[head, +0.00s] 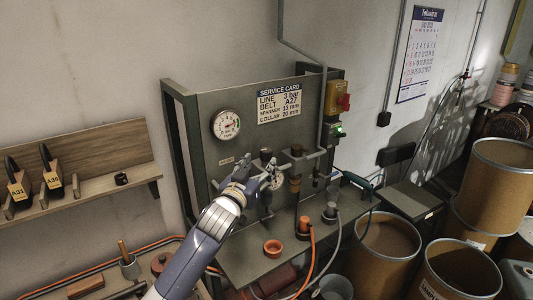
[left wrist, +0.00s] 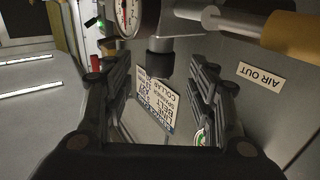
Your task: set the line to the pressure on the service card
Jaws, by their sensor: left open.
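The service card (head: 279,102) on the grey panel reads LINE 3 bar, BELT A27, SPANNER 13 mm, COLLAR 20 mm. It shows upside down in the left wrist view (left wrist: 158,104). My left gripper (head: 249,174) is open at the air line below the card. In the left wrist view a dark knob (left wrist: 160,62) lies between its open fingers, which look apart from it. A small line gauge (head: 277,181) is beside the gripper; part of it shows in the left wrist view (left wrist: 128,15). I cannot read its needle. My right gripper is not in view.
A larger dial (head: 226,124) is fixed on the panel. An AIR OUT label (left wrist: 261,76) is near a yellow fitting (left wrist: 292,33).

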